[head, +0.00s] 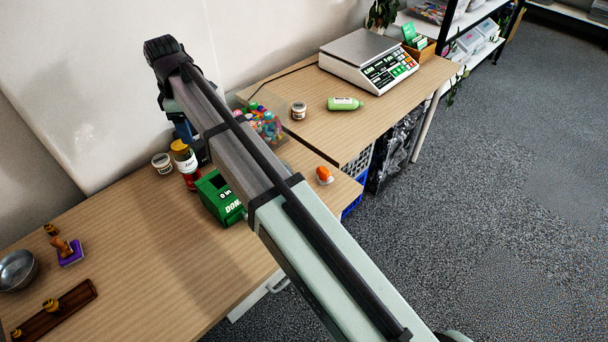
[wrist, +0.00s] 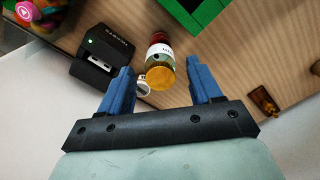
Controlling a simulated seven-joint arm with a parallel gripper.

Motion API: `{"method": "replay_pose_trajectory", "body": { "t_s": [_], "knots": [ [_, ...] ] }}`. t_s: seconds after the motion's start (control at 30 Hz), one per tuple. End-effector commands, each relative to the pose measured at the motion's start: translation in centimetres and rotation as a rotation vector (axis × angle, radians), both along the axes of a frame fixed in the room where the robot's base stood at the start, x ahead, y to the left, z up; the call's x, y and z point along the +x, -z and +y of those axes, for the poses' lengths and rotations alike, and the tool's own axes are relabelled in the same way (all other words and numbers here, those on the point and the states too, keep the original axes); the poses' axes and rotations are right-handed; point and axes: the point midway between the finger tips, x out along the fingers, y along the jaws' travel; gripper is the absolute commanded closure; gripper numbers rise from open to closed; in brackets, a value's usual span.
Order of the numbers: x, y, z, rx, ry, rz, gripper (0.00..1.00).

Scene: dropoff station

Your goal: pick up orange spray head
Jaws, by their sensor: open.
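A small orange object with a white base, which looks like the orange spray head (head: 324,173), sits on the near table close to its right edge. It is not visible in the wrist view. My gripper (wrist: 163,88) is open, its two blue fingers apart and nothing held between them. In the wrist view a red-and-white bottle with a yellow cap (wrist: 160,72) appears between the fingers; I cannot tell the exact gap. In the head view my gripper is mostly hidden behind my arm, near the wall and well left of the orange object.
A green box (head: 219,197) and the yellow-capped bottle (head: 185,163) stand beside a white jar (head: 162,163). A bin of colourful items (head: 262,121) stands behind my arm. A black device (wrist: 98,58) is near the left finger. A scale (head: 369,60) occupies the far table.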

Motion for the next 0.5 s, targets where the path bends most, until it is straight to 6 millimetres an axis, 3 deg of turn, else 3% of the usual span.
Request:
{"method": "replay_pose_trajectory", "body": {
  "t_s": [0.03,0.1,0.3,0.5],
  "knots": [
    [0.5,0.1,-2.8,0.000,0.065,0.000,0.36],
    [1.4,0.1,-6.0,0.000,0.154,0.000,0.36],
    [3.0,0.2,-15.0,0.000,0.409,0.000,0.36],
    [3.3,0.4,-23.7,0.000,0.663,-0.001,0.36]
  ]
}}
